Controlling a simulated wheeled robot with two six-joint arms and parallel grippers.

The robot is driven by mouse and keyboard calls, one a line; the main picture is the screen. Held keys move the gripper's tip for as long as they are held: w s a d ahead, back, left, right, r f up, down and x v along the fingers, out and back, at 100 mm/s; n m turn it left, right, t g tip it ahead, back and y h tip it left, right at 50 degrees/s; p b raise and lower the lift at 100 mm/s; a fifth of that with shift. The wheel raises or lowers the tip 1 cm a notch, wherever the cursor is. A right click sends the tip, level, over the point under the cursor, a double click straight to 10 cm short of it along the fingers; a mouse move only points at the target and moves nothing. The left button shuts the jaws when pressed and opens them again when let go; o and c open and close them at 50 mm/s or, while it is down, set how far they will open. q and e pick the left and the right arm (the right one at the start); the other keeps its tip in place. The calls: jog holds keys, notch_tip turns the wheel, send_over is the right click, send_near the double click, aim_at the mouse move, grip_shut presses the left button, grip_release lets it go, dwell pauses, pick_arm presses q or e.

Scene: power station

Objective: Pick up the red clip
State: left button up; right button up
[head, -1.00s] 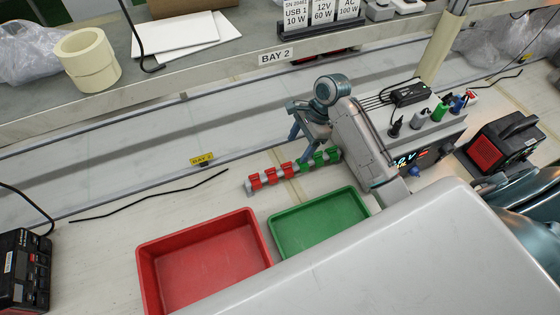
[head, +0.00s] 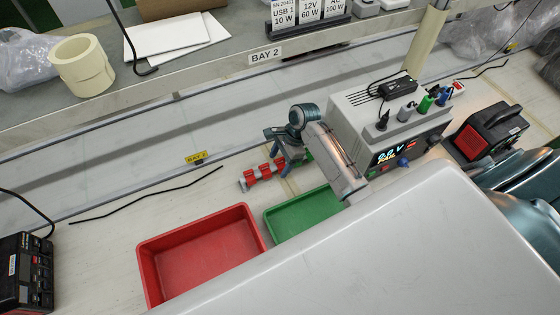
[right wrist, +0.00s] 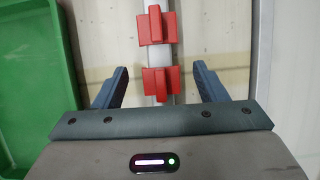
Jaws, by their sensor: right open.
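Red clips (head: 264,172) sit in a row on a grey rail on the bench, and a bit of green clip (head: 308,155) shows behind my right arm. My right gripper (head: 279,152) is over the rail at the right end of the red clips. In the right wrist view my right gripper (right wrist: 160,76) is open and empty, its fingers on either side of the rail. The nearer red clip (right wrist: 160,81) lies between the fingertips, with gaps on both sides; another red clip (right wrist: 156,27) is farther along the rail. My left gripper is not in view.
A red tray (head: 205,212) and a green tray (head: 270,212) stand in front of the rail. A power supply unit (head: 345,110) stands right of my gripper. A black cable (head: 150,203) lies at the left. A shelf (head: 190,75) runs behind.

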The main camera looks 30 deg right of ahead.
jog(key=c, duration=1)
jog(key=shift+c, duration=0.3)
jog(key=shift+w+r, duration=0.1)
